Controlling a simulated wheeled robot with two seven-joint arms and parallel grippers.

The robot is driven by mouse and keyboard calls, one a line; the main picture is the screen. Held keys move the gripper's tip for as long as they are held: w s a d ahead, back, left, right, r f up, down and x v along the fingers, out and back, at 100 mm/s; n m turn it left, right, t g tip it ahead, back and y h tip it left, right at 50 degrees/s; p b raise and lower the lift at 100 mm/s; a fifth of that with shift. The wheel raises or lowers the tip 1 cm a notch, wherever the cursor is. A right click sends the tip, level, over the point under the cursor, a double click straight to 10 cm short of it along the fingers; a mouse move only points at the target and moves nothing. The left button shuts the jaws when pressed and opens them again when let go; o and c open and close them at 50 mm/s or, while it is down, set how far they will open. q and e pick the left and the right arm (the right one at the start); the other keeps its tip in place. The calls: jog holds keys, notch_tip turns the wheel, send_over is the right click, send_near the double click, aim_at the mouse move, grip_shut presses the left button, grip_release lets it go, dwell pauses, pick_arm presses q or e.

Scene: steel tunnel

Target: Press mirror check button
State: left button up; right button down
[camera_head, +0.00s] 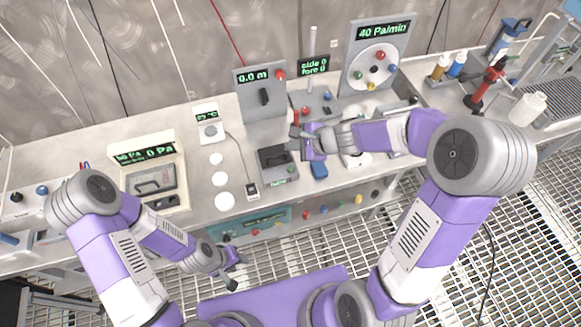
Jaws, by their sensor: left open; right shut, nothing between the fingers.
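I cannot tell which button is the mirror check button; no label is readable. Several coloured buttons sit on a round white dial (377,68) under the "40 Pa/min" display (384,30). A red button (280,75) is on the grey "0.0 m" panel (252,105). More small coloured knobs or buttons line the bench's front face, including a red one (306,215). My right gripper (294,137) is shut and empty over the bench, close to a small red upright part (296,117) behind it; contact cannot be told. My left gripper (238,272) is open and empty, low in front of the bench.
A cream "0 Pa" instrument (152,180) stands at left. White discs (220,179) lie mid-bench beside a dark grey box (276,163). A blue block (319,169) lies below my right gripper. Bottles (528,108) and a red-handled tool (484,88) stand at right.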

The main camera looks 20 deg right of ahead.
jog(key=b, duration=0.7)
send_over(293, 170)
notch_tip(293, 170, down, 8)
jog(key=shift+r, duration=0.1)
jog(key=shift+f+b, duration=0.45)
jog(key=shift+b, duration=0.05)
jog(key=shift+f, duration=0.1)
dwell(1.1)
jog(key=shift+f+b, duration=0.35)
jog(key=shift+b, duration=0.15)
jog(key=shift+f+b, duration=0.4)
jog(key=shift+b, duration=0.05)
dwell(0.4)
jog(key=shift+r, duration=0.2)
jog(key=shift+r+p, duration=0.65)
jog(key=shift+p, duration=0.1)
jog(key=shift+r, duration=0.1)
